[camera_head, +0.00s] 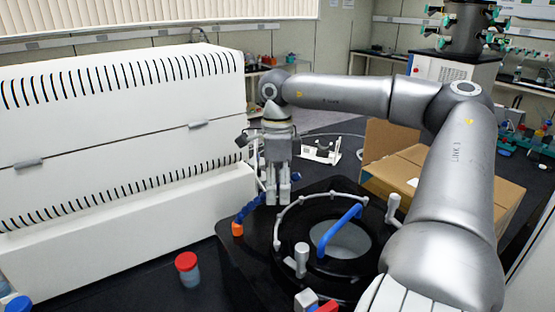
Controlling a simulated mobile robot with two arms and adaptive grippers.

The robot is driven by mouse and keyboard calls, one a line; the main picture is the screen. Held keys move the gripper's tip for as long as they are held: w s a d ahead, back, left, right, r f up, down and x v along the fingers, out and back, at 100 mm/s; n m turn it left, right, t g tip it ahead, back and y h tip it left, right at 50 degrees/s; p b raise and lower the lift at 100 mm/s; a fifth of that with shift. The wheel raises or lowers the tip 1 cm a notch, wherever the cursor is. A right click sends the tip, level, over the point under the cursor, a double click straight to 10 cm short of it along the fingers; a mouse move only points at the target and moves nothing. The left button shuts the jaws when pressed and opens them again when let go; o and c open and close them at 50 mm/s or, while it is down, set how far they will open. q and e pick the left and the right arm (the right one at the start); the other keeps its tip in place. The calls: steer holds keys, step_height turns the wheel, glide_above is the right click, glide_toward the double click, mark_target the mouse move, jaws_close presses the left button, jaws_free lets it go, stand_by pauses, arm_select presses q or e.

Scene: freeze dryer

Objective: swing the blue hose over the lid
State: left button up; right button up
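My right gripper (277,196) points straight down at the left rear edge of the black round-topped housing. A short blue hose (250,208) runs from an orange end (237,229) up to the gripper's fingertips. The fingers are close together, but whether they grip the hose or only stand beside it cannot be told. The round lid (340,241), with a pale centre and a raised blue bar (339,229) across it, lies to the right and nearer. My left gripper is not in view.
A white ribbed cabinet (110,130) stands on the left. A red-capped jar (188,269) is in front of it. Grey knobs (301,259) and a pale curved tube (285,210) surround the lid. An open cardboard box (440,180) is behind my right arm.

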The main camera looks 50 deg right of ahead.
step_height(320, 180, up, 12)
steer(key=shift+w+d, duration=0.25)
steer(key=shift+d, duration=0.05)
stand_by(0.3)
